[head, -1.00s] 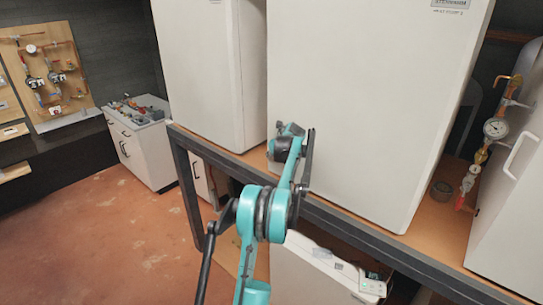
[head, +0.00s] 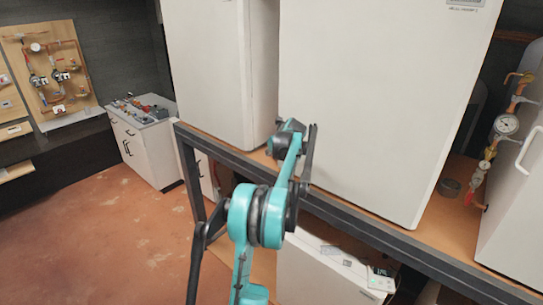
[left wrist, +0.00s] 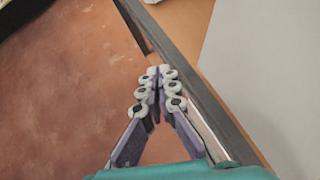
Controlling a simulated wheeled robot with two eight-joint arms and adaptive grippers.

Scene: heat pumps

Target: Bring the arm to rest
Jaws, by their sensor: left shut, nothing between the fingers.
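My left arm (head: 258,215) rises from the bottom of the head view, in front of the dark bench frame and the white units. Its wrist end (head: 287,140) is in front of the gap between the two large white units. The fingers cannot be made out clearly there. In the left wrist view my left gripper (left wrist: 159,73) is shut and empty, its white-padded fingertips together. They show over the dark frame edge and reddish floor; whether they touch the frame I cannot tell. My right gripper is not in view.
A dark metal frame (head: 345,221) with a wooden top carries large white units (head: 375,110). A lower white unit (head: 325,275) stands below. Gauge and copper pipes (head: 507,124) are at right. A white cabinet (head: 145,150) stands at left. Open reddish floor (head: 100,235) lies at left.

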